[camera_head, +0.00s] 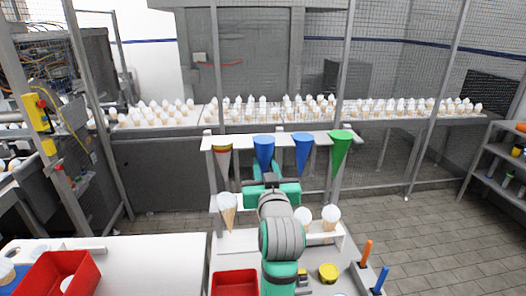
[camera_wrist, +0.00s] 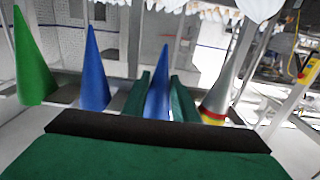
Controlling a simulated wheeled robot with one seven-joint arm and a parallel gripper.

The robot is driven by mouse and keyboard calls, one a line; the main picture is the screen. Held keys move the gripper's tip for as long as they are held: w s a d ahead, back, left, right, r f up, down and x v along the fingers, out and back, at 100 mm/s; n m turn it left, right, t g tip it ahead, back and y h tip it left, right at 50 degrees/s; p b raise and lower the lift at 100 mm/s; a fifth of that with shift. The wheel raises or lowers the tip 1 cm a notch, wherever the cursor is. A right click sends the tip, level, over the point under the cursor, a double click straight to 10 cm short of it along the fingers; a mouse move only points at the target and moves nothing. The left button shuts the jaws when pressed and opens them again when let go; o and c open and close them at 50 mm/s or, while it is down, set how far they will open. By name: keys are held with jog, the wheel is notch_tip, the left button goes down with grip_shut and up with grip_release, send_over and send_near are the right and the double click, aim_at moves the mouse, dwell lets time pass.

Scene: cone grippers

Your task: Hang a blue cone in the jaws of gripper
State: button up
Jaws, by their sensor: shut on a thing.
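A white rack (camera_head: 240,139) holds a row of cones, points down. The left blue cone (camera_head: 263,147) is at the rack's front edge, and my gripper (camera_head: 271,186) is just below it. In the wrist view, which is upside down, this blue cone (camera_wrist: 158,88) stands between the two green fingers of my gripper (camera_wrist: 161,97), which are shut on it. Its lower part is partly hidden by my gripper in the head view. A second blue cone (camera_head: 303,153) hangs to its right and also shows in the wrist view (camera_wrist: 95,75).
A green cone (camera_head: 340,148) hangs at the rack's right end. A grey cone (camera_head: 222,165) with red and yellow bands hangs at the left. Below are several white-topped cones (camera_head: 227,201) and a red bin (camera_head: 236,283). Orange and blue sticks (camera_head: 366,252) stand at lower right.

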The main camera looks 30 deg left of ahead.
jog(key=shift+v, duration=3.15)
jog(key=shift+w, duration=0.1)
jog(key=shift+a, duration=0.1)
